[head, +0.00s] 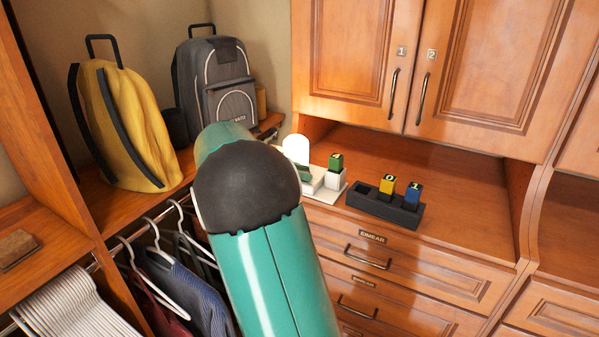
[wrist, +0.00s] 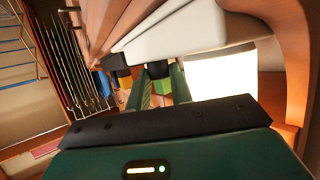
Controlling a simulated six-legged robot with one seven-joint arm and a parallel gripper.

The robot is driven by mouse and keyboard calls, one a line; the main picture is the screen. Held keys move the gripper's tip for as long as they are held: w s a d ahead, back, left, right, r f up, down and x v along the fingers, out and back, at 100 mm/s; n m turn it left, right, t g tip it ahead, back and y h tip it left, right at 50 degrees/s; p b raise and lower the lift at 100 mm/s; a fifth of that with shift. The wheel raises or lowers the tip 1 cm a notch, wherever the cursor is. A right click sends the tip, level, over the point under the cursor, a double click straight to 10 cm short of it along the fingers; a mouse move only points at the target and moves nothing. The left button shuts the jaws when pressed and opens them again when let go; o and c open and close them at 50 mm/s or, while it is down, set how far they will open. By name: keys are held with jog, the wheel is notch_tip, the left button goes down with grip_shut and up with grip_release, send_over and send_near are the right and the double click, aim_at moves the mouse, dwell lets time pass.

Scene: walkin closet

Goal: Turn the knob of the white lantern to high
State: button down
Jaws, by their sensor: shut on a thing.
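The white lantern (head: 296,148) glows on the dresser counter, partly hidden behind my arm. In the wrist view its bright lit body (wrist: 222,76) is right of my fingers. My gripper (wrist: 159,84) has green fingers, closed on a small dark part at the lantern, which looks like its knob (wrist: 158,69). The fingertips cover most of this part, and its setting cannot be read. In the head view my arm hides most of the gripper.
A white holder with a green-topped block (head: 336,162) stands right of the lantern. A black tray (head: 372,205) beside it holds yellow and blue numbered blocks. Cabinet doors (head: 440,60) hang above. Backpacks (head: 215,80) and hanging clothes (head: 170,280) are left.

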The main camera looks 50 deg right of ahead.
dwell(0.4)
jog(key=c, duration=1.2)
grip_release()
jog(key=shift+c, duration=0.2)
jog(key=shift+w, duration=0.1)
jog(key=shift+a, duration=0.1)
jog(key=n+t+h, duration=0.1)
jog(key=n+t, duration=0.2)
jog(key=shift+s+a, duration=0.1)
jog(key=shift+s, duration=0.1)
jog(key=n+t, duration=0.4)
jog(key=t, duration=0.1)
jog(key=s+n+t+h, duration=0.1)
jog(key=n+t, duration=0.1)
jog(key=n+t+y, duration=0.1)
jog(key=n+t, duration=0.1)
jog(key=n+t+y, duration=0.1)
jog(key=n+t, duration=0.2)
jog(key=shift+s+r+t, duration=0.1)
jog(key=shift+s+t, duration=0.05)
jog(key=shift+t, duration=0.15)
jog(key=shift+s+r+n+t+y, duration=0.15)
jog(key=shift+n+t+y, duration=0.65)
jog(key=shift+n+t, duration=0.15)
